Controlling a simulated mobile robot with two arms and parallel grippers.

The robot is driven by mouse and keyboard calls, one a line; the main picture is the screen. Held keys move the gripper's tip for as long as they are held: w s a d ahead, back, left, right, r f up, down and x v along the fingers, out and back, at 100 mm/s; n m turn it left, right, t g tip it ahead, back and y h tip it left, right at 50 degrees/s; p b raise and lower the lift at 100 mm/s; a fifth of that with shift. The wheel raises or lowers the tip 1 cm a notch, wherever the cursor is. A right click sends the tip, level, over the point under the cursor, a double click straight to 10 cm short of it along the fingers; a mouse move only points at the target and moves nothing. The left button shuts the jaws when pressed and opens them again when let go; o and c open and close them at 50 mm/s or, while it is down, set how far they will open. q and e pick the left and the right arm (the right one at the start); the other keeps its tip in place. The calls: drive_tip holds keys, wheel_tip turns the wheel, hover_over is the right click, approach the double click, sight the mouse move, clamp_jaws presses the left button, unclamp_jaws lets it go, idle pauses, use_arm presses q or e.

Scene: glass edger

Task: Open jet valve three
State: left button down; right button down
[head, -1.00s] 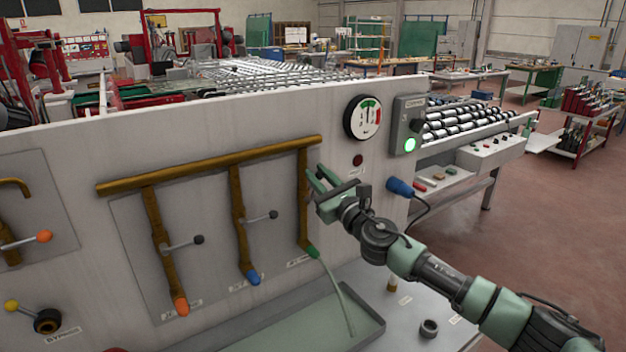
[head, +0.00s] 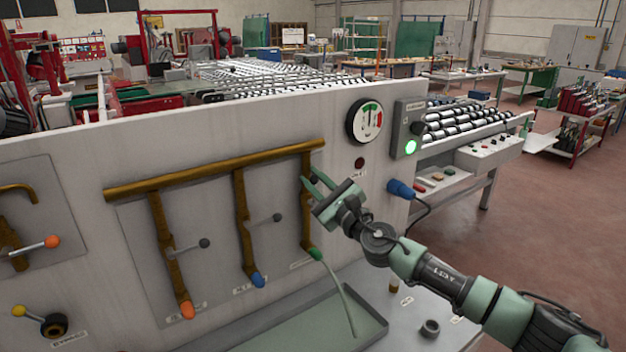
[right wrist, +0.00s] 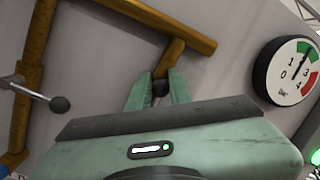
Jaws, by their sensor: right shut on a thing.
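Three brown jet pipes hang from a brown header pipe (head: 215,172) on the pale panel. The rightmost pipe (head: 306,225) has a green nozzle (head: 315,254), and a pale stream (head: 340,295) runs from it into the tray. My right gripper (head: 312,184) is at this pipe's upper part. In the right wrist view its green fingers (right wrist: 158,95) are shut on a dark ball knob (right wrist: 160,87) in front of the pipe. The rest of that lever is hidden. The other two pipes have grey levers with dark knobs (head: 204,243) (head: 277,217). My left gripper is not in view.
A pressure gauge (head: 365,121) and a grey box with a lit green lamp (head: 411,147) are up and right of the gripper. A blue plug (head: 400,189) sticks out below them. The tray (head: 370,318) lies below the nozzles.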

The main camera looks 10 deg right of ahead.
drive_tip(key=shift+f, duration=0.5)
drive_tip(key=c, duration=1.3)
unclamp_jaws()
drive_tip(key=shift+d, duration=0.1)
drive_tip(key=shift+d+r, duration=0.1)
drive_tip(key=shift+r, duration=0.1)
drive_tip(key=shift+s, duration=0.3)
drive_tip(key=b+v, duration=0.1)
drive_tip(key=v, duration=0.6)
drive_tip(key=shift+d, duration=0.15)
